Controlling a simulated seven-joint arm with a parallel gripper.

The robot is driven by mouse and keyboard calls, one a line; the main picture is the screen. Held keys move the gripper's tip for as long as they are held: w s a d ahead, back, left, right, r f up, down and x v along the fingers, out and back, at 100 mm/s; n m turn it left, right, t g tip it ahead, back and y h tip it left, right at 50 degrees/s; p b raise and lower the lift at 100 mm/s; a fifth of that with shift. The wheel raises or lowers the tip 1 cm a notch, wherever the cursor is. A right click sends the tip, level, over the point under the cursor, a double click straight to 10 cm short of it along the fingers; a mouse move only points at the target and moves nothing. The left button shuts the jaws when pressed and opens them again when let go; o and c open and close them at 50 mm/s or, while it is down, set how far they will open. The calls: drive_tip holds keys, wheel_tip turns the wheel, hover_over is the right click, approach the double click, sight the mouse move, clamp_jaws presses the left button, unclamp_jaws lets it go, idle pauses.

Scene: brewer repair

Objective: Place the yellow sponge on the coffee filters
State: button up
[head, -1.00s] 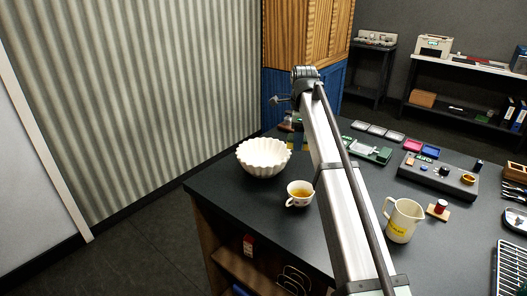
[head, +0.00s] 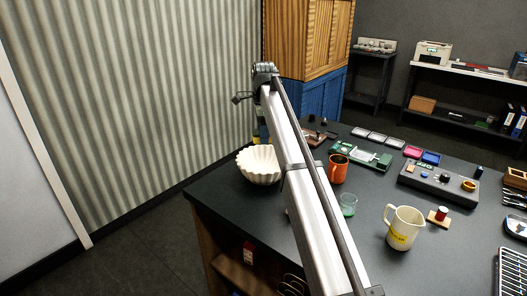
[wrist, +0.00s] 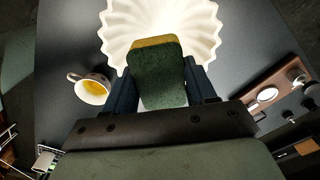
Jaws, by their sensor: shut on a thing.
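The white fluted coffee filters (head: 258,167) stand on the dark tabletop at its left end, partly behind my arm. They also show in the wrist view (wrist: 120,18), behind the sponge. The sponge (wrist: 160,72), green on its broad face with a yellow edge, is between the two fingers of my gripper (wrist: 162,88). My gripper is shut on it. In the wrist view the sponge overlaps the near part of the filters; whether it touches them I cannot tell. In the head view the gripper's fingers are hardly visible behind my arm.
A cup with yellow-orange liquid (wrist: 92,88) stands left of the filters in the wrist view; my arm hides it in the head view. An orange mug (head: 338,169), a green glass (head: 348,205) and a cream pitcher (head: 403,228) stand right of my arm.

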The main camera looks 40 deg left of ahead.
sight(263, 157)
drive_tip(key=shift+f, duration=3.3)
drive_tip(key=shift+f, duration=0.15)
drive_tip(key=o, duration=1)
wheel_tip(263, 157, up, 12)
drive_tip(key=shift+r, duration=0.2)
